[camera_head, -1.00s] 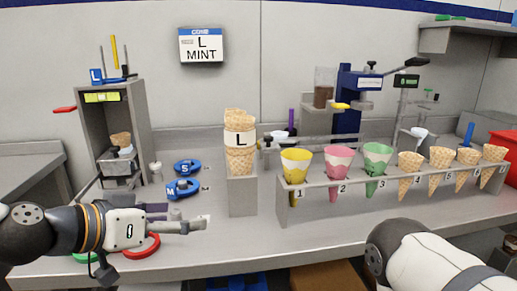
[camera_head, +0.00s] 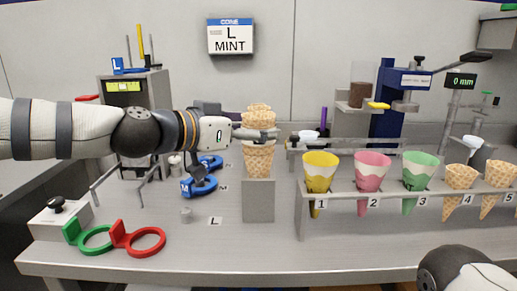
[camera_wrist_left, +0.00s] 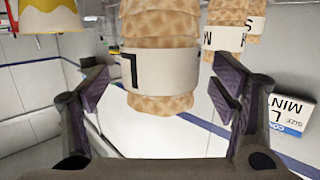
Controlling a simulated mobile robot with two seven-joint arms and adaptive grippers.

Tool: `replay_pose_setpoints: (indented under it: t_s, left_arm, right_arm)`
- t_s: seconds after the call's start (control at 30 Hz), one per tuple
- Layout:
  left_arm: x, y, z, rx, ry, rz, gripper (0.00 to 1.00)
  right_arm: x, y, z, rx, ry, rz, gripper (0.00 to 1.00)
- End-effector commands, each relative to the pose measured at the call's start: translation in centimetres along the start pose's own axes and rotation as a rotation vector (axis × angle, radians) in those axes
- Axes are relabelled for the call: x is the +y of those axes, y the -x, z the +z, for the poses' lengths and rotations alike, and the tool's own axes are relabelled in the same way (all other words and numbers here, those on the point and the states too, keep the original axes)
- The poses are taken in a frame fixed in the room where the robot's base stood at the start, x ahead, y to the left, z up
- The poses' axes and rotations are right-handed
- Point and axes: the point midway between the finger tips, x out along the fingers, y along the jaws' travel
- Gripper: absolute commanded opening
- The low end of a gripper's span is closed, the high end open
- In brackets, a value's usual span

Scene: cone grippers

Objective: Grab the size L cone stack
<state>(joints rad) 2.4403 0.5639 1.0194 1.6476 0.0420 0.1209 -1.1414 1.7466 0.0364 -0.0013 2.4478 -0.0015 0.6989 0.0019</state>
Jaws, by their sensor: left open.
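The size L cone stack (camera_head: 258,160) stands upright on a grey block (camera_head: 258,200) in the head view. My left gripper (camera_head: 256,134) reaches it from the left at mid-height and covers its label band. In the left wrist view, the stack (camera_wrist_left: 158,25) shows its white band with a dark L, between two open dark fingers. Gaps show between the stack and both fingers (camera_wrist_left: 160,92). My right gripper is out of view; only part of that arm shows at the lower right.
A rack (camera_head: 340,190) of numbered cones stands close right of the stack. Blue rings (camera_head: 199,186) lie left of the block; green (camera_head: 97,240) and red (camera_head: 147,242) rings lie at the front left. Two more labelled stacks (camera_wrist_left: 229,38) show in the wrist view.

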Motion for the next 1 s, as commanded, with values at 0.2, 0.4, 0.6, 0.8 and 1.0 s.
replay_pose_setpoints:
  t_s: [0.2,0.4,0.6,0.8,1.0]
  left_arm:
    - [0.0,-1.9,0.0,0.0,0.001,-0.001,0.79]
    - [0.0,-1.8,0.0,0.0,0.0,-0.001,0.63]
    - [0.0,-1.8,0.0,0.0,0.001,-0.001,0.39]
    - [0.0,-1.8,-0.1,0.0,0.0,-0.001,0.39]
    - [0.1,-1.0,-3.9,0.007,-0.009,-0.003,0.39]
  right_arm:
    - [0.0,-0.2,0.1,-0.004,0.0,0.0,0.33]
    - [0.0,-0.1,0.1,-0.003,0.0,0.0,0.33]
    - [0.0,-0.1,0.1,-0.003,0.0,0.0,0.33]
    - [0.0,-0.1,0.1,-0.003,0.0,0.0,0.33]
    - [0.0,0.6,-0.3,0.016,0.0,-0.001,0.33]
